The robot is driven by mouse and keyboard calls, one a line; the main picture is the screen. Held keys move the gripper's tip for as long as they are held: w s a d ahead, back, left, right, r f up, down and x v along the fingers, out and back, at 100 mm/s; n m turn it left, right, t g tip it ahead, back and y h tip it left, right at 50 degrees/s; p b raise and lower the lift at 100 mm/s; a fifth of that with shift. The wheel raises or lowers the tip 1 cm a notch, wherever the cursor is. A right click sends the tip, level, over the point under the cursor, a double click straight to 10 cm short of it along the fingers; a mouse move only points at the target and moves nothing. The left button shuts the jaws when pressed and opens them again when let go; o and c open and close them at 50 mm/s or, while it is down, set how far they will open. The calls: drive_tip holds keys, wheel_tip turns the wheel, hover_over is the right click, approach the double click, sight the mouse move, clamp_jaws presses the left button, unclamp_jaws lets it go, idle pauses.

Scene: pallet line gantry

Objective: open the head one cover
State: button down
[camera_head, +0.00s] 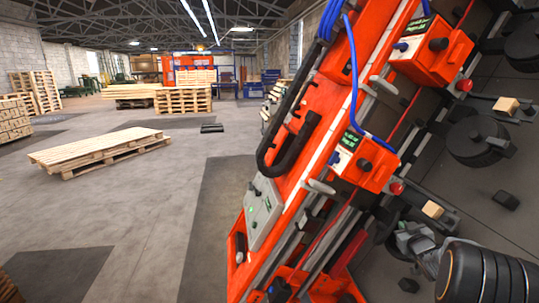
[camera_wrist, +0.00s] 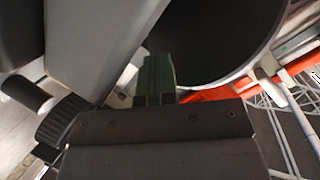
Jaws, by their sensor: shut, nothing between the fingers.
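My gripper (camera_wrist: 157,78) is shut and empty in the wrist view, its dark green fingertips pressed together. Just beyond them is a large dark round part (camera_wrist: 215,40) with a pale rim; I cannot tell whether the fingers touch it. In the head view, two orange head units (camera_head: 430,52) (camera_head: 363,160) with small labelled displays sit on the orange gantry (camera_head: 315,115). I cannot tell which is head one, and its cover cannot be made out for certain. My arm reaches in from the lower right, with its fingers not clearly visible there.
Blue cables (camera_head: 352,75) hang along the gantry. Round black parts (camera_head: 478,140) and small wooden blocks (camera_head: 433,209) are at the right. A grey control panel (camera_head: 263,212) is low on the frame. A pallet (camera_head: 100,152) lies left on open floor.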

sight(392, 222)
drive_tip(key=shift+w+a+r, duration=0.2)
drive_tip(key=shift+w+a, duration=0.05)
drive_tip(key=shift+a, duration=0.15)
drive_tip(key=shift+w+a+r, duration=0.2)
drive_tip(key=shift+a, duration=0.2)
drive_tip(key=shift+w+a, duration=0.1)
drive_tip(key=shift+a, duration=0.05)
drive_tip(key=shift+w+a+r, duration=0.4)
drive_tip(key=shift+w+a, duration=0.15)
drive_tip(key=shift+a, duration=0.15)
drive_tip(key=shift+w+a, duration=0.1)
drive_tip(key=shift+w, duration=0.05)
drive_tip(key=shift+w+a+r+b, duration=0.3)
drive_tip(key=shift+w+a, duration=0.3)
drive_tip(key=shift+w, duration=0.05)
idle(0.3)
